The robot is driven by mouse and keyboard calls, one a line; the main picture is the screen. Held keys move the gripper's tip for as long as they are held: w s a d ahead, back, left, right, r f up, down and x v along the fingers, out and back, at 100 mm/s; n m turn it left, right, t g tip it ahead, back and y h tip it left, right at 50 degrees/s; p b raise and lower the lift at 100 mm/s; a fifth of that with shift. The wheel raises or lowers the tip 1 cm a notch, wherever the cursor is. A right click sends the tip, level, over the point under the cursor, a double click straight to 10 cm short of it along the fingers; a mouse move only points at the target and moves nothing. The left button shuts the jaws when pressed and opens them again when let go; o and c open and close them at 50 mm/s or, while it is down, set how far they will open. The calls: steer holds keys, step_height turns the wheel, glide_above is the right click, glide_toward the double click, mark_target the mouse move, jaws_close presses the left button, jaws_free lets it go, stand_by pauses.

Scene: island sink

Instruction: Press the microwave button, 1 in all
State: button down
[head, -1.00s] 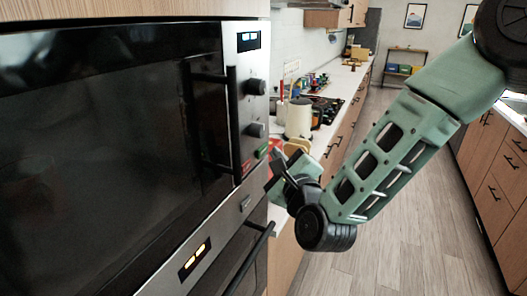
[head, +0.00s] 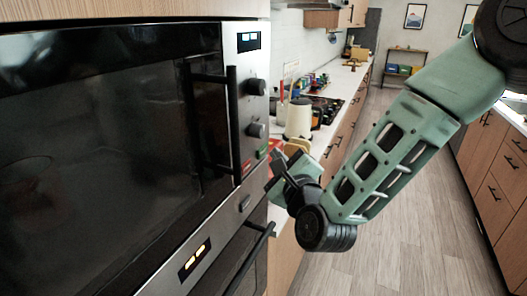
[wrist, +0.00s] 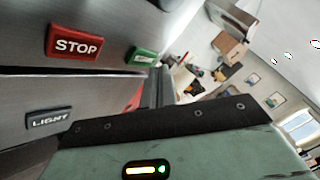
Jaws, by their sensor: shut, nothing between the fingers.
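The built-in microwave (head: 95,130) fills the left of the head view, its door shut behind a dark handle. Its control panel has a green button (head: 262,152) and a red button (head: 247,167) below two knobs. In the wrist view the red button (wrist: 75,43) reads STOP, and the green button (wrist: 143,56) sits to its right, its label too small to read. My gripper (head: 277,160) is shut and empty, just right of the panel near the green button. I cannot tell whether it touches the button.
A LIGHT button (wrist: 49,120) is on the strip below STOP in the wrist view. An oven handle (head: 250,257) juts out below the microwave. A counter with a white canister (head: 299,118) runs back behind my gripper. The floor (head: 400,240) on the right is clear.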

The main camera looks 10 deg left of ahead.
steer(key=shift+a, duration=0.15)
stand_by(0.6)
steer(key=shift+w+a+b, duration=0.15)
steer(key=shift+a+b, duration=0.1)
steer(key=shift+b, duration=0.15)
